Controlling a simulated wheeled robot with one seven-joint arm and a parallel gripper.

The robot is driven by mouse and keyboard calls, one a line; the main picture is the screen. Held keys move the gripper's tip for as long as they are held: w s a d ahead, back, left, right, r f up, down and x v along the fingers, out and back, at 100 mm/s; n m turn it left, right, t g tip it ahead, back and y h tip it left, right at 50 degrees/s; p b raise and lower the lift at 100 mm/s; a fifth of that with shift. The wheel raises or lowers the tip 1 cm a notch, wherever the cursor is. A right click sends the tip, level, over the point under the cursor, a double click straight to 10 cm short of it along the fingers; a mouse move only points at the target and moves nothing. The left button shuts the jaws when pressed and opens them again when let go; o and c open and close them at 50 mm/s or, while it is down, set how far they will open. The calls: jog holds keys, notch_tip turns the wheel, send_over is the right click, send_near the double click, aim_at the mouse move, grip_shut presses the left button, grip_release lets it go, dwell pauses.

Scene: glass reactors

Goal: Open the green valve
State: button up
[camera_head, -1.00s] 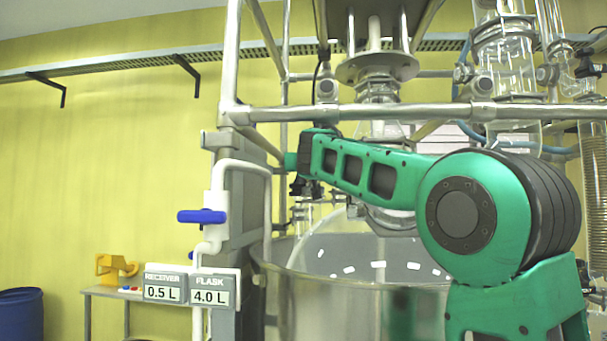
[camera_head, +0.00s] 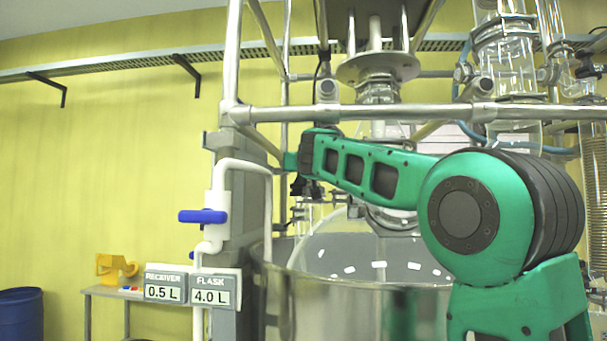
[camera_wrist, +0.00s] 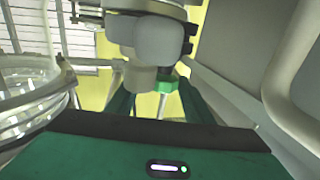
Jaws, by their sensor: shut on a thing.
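The green valve's handle (camera_wrist: 167,84) shows as a small bright green piece in the middle of the wrist view, below a pale rounded fitting. My gripper (camera_wrist: 158,95) has its two dark green fingers on either side of this handle and is shut on it. The gripper's wide body fills the bottom of that view and hides what lies under it. In the head view my green arm reaches left across the reactor frame, and the valve and fingertips cannot be made out there.
A blue-handled valve (camera_head: 203,216) sits on a white pipe at the left. Metal frame bars (camera_head: 400,112) and a large steel vessel (camera_head: 330,305) surround the arm. Glass tubes (camera_head: 505,60) stand at the right. Display plates (camera_head: 187,288) read receiver 0.5 L and flask 4.0 L.

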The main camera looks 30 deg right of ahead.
jog(key=shift+s+d+n+t+y, duration=0.2)
jog(key=shift+d+n+y, duration=0.2)
jog(key=shift+d+y, duration=0.15)
jog(key=shift+s+d+n+t+y, duration=0.2)
jog(key=shift+d+n+y, duration=0.25)
jog(key=shift+y, duration=0.2)
jog(key=shift+c, duration=1.2)
jog(key=n+y, duration=0.1)
jog(key=y, duration=0.1)
jog(key=n+y, duration=0.1)
jog(key=shift+w+a+t+y, duration=0.2)
jog(key=shift+t+y, duration=0.1)
jog(key=shift+y, duration=0.1)
jog(key=o, duration=0.9)
jog(key=shift+c, duration=0.2)
jog(key=m+g+h, duration=0.1)
jog(key=m+h, duration=0.1)
jog(key=h, duration=0.1)
jog(key=m+h, duration=0.2)
jog(key=h, duration=0.2)
jog(key=shift+a+m+g, duration=0.1)
jog(key=shift+m+g, duration=0.15)
jog(key=shift+g, duration=0.15)
